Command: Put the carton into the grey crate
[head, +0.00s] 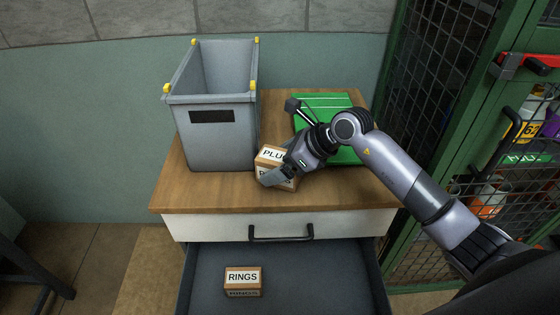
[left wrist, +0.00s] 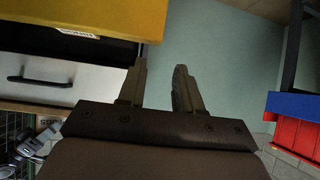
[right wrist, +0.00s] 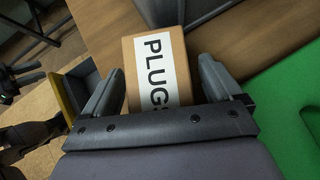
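The carton, labelled PLUGS (head: 270,155), stands on the wooden top just right of the grey crate's front corner. The grey crate (head: 213,142) stands upright on the left of the top, open upward. My right gripper (head: 279,172) is at the carton; in the right wrist view the carton (right wrist: 158,65) lies between its two spread fingers (right wrist: 160,88). A gap shows at the right finger, and whether the left finger touches is unclear.
A green case (head: 350,155) lies on the right of the top (head: 215,190). Below, an open drawer (head: 320,275) holds a carton labelled RINGS (head: 243,281). A green mesh cage (head: 440,80) stands close on the right.

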